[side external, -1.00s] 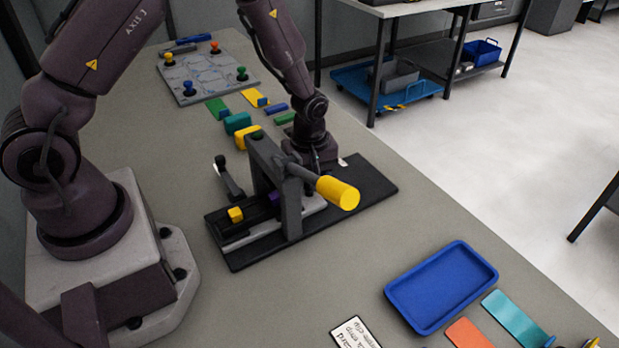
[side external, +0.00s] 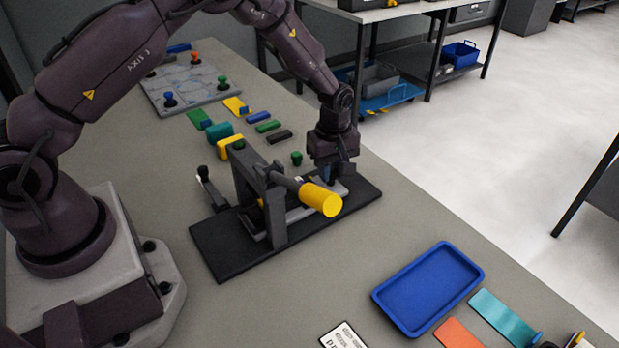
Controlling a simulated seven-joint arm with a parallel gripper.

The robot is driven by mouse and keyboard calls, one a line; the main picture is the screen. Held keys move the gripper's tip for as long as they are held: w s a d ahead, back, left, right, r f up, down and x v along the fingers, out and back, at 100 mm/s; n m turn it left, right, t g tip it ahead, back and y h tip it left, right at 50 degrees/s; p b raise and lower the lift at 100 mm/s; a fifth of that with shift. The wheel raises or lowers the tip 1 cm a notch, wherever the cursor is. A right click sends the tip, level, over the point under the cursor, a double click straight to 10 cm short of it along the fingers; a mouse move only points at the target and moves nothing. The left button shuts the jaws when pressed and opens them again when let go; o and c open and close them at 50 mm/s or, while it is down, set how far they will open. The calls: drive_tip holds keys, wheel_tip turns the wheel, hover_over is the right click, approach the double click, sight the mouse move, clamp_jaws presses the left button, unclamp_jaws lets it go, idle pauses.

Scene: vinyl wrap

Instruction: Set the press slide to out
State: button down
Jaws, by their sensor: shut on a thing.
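The press stands on a black base plate (side external: 225,250). It has a grey upright frame (side external: 276,222) and a lever with a thick yellow grip (side external: 322,199) pointing right. The light grey press slide (side external: 300,213) runs through the frame, and its right end shows past the lever grip. My gripper (side external: 328,177) points down at the right end of the slide and is shut on it. The lever grip and the gripper body hide most of the contact. A small bit of yellow shows behind the frame.
A short black-knobbed lever (side external: 204,180) stands left of the press. Coloured blocks and a small green peg (side external: 297,158) lie behind it. A blue tray (side external: 428,287) sits at front right. The table between press and tray is clear.

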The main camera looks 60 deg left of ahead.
drive_tip(key=shift+w, duration=3.05)
drive_tip(key=c, duration=0.9)
unclamp_jaws()
drive_tip(key=shift+r, duration=0.1)
wheel_tip(320, 180, up, 13)
drive_tip(key=shift+s+f, duration=0.1)
